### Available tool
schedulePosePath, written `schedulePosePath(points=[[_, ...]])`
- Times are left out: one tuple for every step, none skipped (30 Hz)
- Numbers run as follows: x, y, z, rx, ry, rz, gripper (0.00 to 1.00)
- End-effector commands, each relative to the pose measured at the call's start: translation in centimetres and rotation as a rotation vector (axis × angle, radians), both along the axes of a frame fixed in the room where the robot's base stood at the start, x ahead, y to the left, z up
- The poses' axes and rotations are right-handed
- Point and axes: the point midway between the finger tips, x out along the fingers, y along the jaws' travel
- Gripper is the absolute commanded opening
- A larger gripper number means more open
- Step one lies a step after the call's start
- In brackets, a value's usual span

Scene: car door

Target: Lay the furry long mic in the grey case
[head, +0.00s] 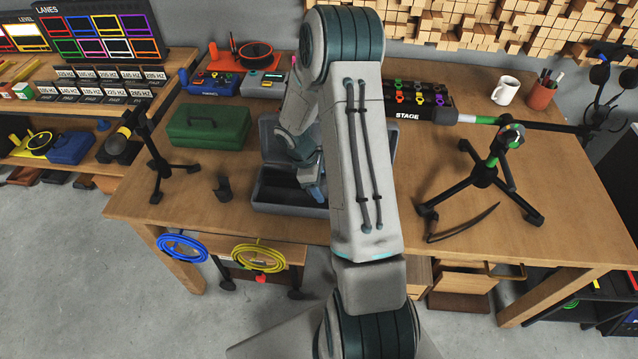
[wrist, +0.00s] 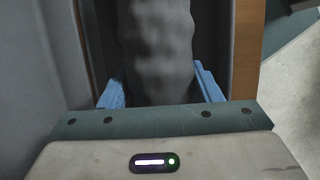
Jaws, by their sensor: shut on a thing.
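The grey case (head: 283,208) stands open on the workbench, its lid raised at the back. In the wrist view my blue gripper fingers (wrist: 160,92) are shut on the furry long mic (wrist: 157,45), a thick grey, bumpy shape. The mic is over the dark inside of the case, with grey case walls on both sides. The arm hides it in the head view. I cannot tell whether it touches the case floor.
A green box (head: 208,126) and a small black stand (head: 223,188) are left of the case. A black tripod (head: 160,170) stands farther left. A mic stand (head: 485,180) with a long boom is on the right. A white mug (head: 505,91) is at the back right.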

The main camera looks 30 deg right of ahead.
Motion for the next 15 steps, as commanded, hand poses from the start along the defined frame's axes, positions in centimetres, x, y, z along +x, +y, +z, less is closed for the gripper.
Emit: schedulePosePath(points=[[0.03, -0.01, -0.03, -0.001, -0.001, 0.0, 0.3], [0.03, -0.01, -0.01, -0.001, -0.001, 0.0, 0.3], [0.03, -0.01, 0.01, -0.001, -0.001, 0.0, 0.3], [0.02, -0.01, 0.02, -0.001, -0.001, 0.0, 0.3], [0.02, -0.01, 0.02, -0.001, -0.001, 0.0, 0.3], [0.02, -0.01, 0.02, 0.0, 0.0, 0.0, 0.3], [0.02, 0.0, 0.03, 0.0, 0.0, 0.0, 0.61], [0.02, 0.0, 0.03, 0.0, 0.0, 0.0, 0.69], [0.02, -0.01, 0.02, 0.0, 0.0, 0.0, 0.8], [0.01, 0.0, 0.02, 0.0, 0.0, 0.0, 0.83], [0.01, 0.0, 0.02, 0.0, 0.0, 0.0, 0.83], [0.01, 0.0, 0.02, 0.0, 0.0, 0.0, 0.83], [0.02, 0.01, 0.02, 0.0, 0.0, 0.0, 0.83], [0.02, 0.0, 0.01, 0.0, 0.0, 0.0, 0.83], [0.02, 0.0, 0.01, 0.0, 0.0, 0.0, 0.83]])
